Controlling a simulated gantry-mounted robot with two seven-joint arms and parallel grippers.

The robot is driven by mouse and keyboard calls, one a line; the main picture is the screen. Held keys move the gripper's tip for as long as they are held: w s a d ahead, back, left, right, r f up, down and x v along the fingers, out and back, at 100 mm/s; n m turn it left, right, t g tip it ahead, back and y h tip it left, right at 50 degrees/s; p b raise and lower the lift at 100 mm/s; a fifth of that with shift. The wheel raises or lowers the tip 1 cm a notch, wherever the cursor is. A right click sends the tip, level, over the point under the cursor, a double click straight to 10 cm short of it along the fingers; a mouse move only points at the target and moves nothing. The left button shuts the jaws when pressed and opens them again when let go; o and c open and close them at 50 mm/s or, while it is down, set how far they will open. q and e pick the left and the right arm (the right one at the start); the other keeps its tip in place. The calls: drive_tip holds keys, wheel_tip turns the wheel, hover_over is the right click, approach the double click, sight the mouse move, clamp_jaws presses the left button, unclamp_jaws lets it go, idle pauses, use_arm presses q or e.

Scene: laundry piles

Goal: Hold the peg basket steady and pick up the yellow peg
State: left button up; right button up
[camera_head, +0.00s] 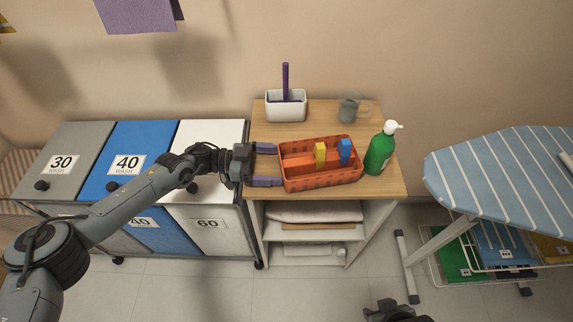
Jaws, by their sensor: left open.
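The orange-red peg basket (322,181) stands on the wooden top of a small shelf unit. A yellow peg (320,154) stands upright in it near the middle, with its lower end hidden. A blue peg (344,151) stands to its right in the same basket. My left gripper (278,166) is open at the basket's left end, its two purple fingers apart and pointing right. The fingertips are very close to the end wall; I cannot tell whether they touch it. A dark part of my right arm shows at the bottom edge, but its fingers are not in view.
A green pump bottle (380,152) stands just right of the basket. Behind are a white pot (287,106) with a purple stick and a grey mug (352,107). Laundry bins (143,150) stand left; a striped ironing board (505,175) stands right. The worktop (309,130) behind the basket is clear.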

sight(297, 164)
use_arm(q)
drive_tip(key=shift+d+f, duration=0.15)
drive_tip(key=shift+d, duration=1.3)
drive_tip(key=shift+c, duration=0.2)
clamp_jaws()
drive_tip(key=shift+c, duration=1.2)
unclamp_jaws()
